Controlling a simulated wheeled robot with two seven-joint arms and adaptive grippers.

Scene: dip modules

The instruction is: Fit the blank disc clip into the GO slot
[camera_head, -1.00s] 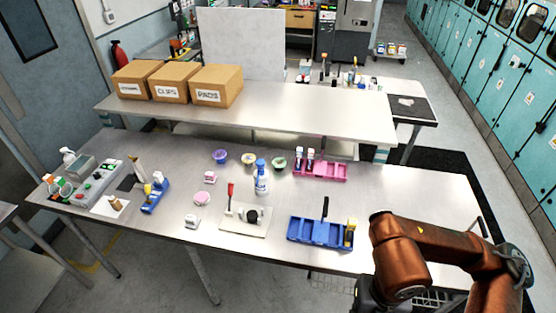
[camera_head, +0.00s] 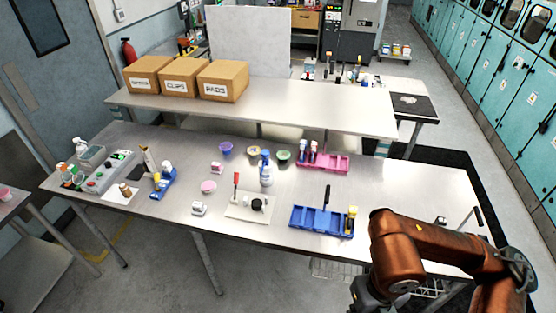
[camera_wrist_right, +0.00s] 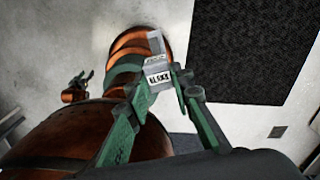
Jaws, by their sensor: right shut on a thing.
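In the right wrist view, my right gripper (camera_wrist_right: 158,92) is shut on a small grey-white clip (camera_wrist_right: 157,70). The clip has a dark-lettered label that seems to read BLANK, and a narrow tab rising from its top. In the head view, my orange right arm reaches over the bench's front right edge; its gripper is cut off at the bottom, and the clip does not show there. What looks like my left gripper (camera_wrist_right: 78,84) is small at the left of the wrist view. No GO lettering is legible, so I cannot tell which place is the GO slot.
The bench holds a blue compartment tray (camera_head: 316,222), a pink tray (camera_head: 328,163), a white plate (camera_head: 242,212) with a red-handled tool and black knob, a spray bottle (camera_head: 266,170) and several bowls. A control panel (camera_head: 108,172) stands far left. The bench's right part is mostly clear.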

